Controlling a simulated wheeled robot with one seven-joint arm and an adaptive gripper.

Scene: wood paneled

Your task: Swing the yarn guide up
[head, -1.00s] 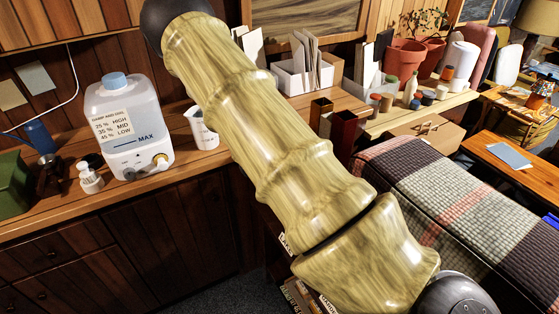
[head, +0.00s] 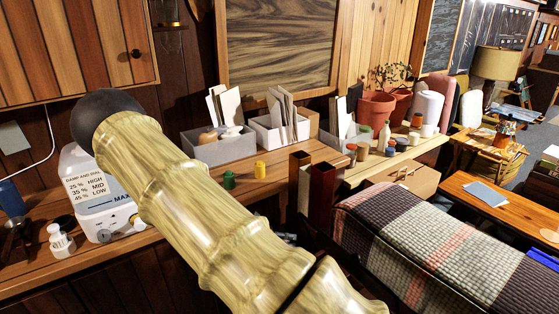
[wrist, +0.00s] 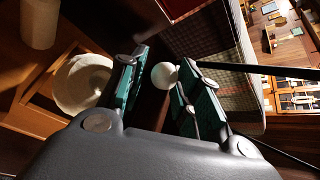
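I cannot pick out the yarn guide with certainty in either view. In the wrist view my gripper (wrist: 162,60) has its two green-padded fingers apart, with a visible gap between them. A small white ball (wrist: 164,75) shows in line with that gap; I cannot tell whether it is touched. Thin dark rods (wrist: 265,70) run from near the right finger toward the right edge; what they belong to is unclear. A pale round object (wrist: 82,84) lies left of the left finger, partly hidden by it. In the head view my arm crosses the foreground and the gripper is out of frame.
A white humidifier (head: 85,185) stands on the wooden counter (head: 50,262), partly behind my arm. A plaid-covered surface (head: 430,235) fills the lower right.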

